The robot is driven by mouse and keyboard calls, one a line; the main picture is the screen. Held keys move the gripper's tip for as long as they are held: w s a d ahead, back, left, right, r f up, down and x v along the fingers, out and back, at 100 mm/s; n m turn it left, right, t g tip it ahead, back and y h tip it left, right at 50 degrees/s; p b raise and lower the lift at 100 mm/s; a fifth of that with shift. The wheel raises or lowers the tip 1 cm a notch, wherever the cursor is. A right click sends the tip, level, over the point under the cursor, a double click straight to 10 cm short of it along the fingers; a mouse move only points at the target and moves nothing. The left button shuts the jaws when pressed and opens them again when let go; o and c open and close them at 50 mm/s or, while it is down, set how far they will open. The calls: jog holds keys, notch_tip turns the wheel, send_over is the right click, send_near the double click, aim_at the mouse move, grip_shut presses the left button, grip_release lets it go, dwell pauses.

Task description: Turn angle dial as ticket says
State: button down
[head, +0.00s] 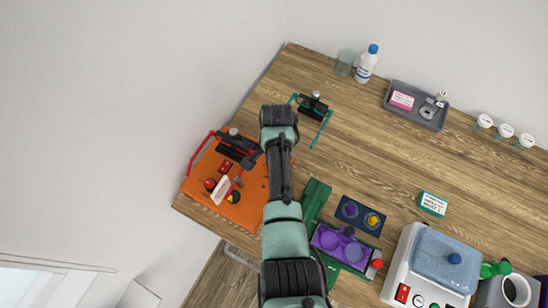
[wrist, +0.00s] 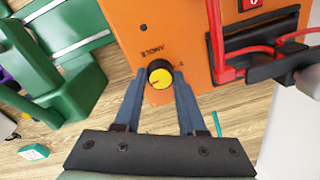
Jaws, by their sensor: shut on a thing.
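The dial (wrist: 160,75) has a black body and a yellow top with a dark pointer mark. It stands on an orange panel (wrist: 172,28), near the panel's edge, with small lettering beside it that I cannot read surely. My gripper (wrist: 160,80) has its two blue fingers shut on the dial, one on each side. In the head view the orange panel (head: 248,212) lies at the left end of the table, and my arm hides the gripper and this dial.
A red handle with a black block (wrist: 262,40) is close to the right finger. A green fixture (wrist: 50,85) stands to the left. In the head view, a purple tray (head: 340,245) and a grey tray (head: 416,105) stand on the table; its right middle is mostly clear.

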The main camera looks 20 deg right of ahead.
jog(key=shift+r+m, duration=0.1)
jog(key=shift+m, duration=0.5)
jog(key=shift+c, duration=2.4)
grip_release()
notch_tip(320, 180, up, 13)
jog(key=b, duration=0.1)
jog(key=shift+s+b, duration=0.25)
jog(key=shift+b, duration=0.1)
